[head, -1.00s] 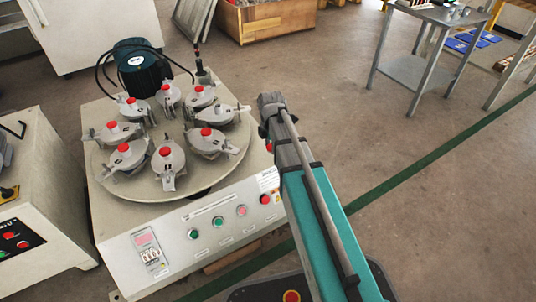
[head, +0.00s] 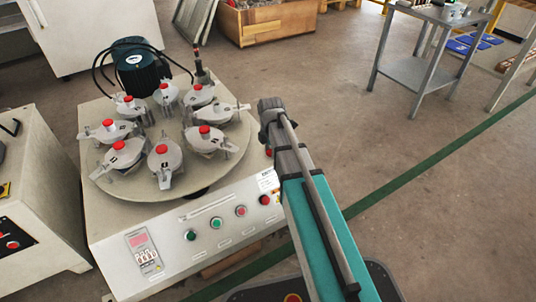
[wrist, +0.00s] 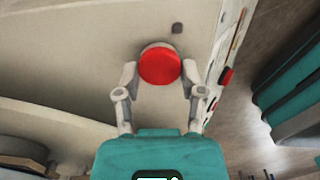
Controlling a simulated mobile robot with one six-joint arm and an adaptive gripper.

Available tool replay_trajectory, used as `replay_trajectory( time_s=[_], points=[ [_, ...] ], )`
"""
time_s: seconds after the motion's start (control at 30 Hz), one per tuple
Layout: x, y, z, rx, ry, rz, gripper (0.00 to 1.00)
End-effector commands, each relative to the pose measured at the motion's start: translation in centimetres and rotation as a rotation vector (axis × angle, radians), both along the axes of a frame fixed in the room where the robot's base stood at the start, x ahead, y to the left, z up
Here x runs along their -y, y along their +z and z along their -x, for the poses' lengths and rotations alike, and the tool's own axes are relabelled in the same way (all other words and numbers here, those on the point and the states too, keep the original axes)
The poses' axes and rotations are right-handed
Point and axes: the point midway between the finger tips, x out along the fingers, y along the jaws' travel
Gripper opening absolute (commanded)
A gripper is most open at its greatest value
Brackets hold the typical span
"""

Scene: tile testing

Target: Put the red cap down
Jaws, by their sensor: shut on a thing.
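In the wrist view the red cap (wrist: 160,66) is between the two fingertips of my gripper (wrist: 160,82), which is shut on it. The cap has a round red top and a pale rim below. The pale machine top (wrist: 70,60) lies beneath it; I cannot tell whether the cap touches it. In the head view the end of my arm is over the machine's right edge, and my fingers are mostly hidden. A small red spot (head: 268,151) beside my arm may be the cap, but I cannot be sure.
A round turntable (head: 204,185) carries several grey jar holders with red knobs. A front panel (head: 226,224) has coloured buttons. A dark motor (head: 136,70) stands at the back. A dark square (wrist: 177,28) marks the machine top. A grey metal table (head: 425,63) stands at right.

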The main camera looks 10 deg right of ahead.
Motion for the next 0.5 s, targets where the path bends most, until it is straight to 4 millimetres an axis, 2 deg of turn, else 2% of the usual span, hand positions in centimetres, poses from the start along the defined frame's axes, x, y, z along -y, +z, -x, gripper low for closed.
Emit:
replay_trajectory(
  time_s=[0.2, 0.23, 0.37, 0.4, 0.5],
  points=[
    [0.01, 0.05, 0.0, 0.0, 0.0, 0.0, 0.37],
    [0.01, 0.05, 0.0, 0.0, 0.0, 0.0, 0.57],
    [0.01, 0.05, 0.0, 0.0, 0.0, 0.0, 0.81],
    [0.01, 0.05, 0.0, 0.0, 0.0, 0.0, 0.86],
    [0.01, 0.05, 0.0, 0.0, 0.0, 0.0, 0.86]
  ],
)
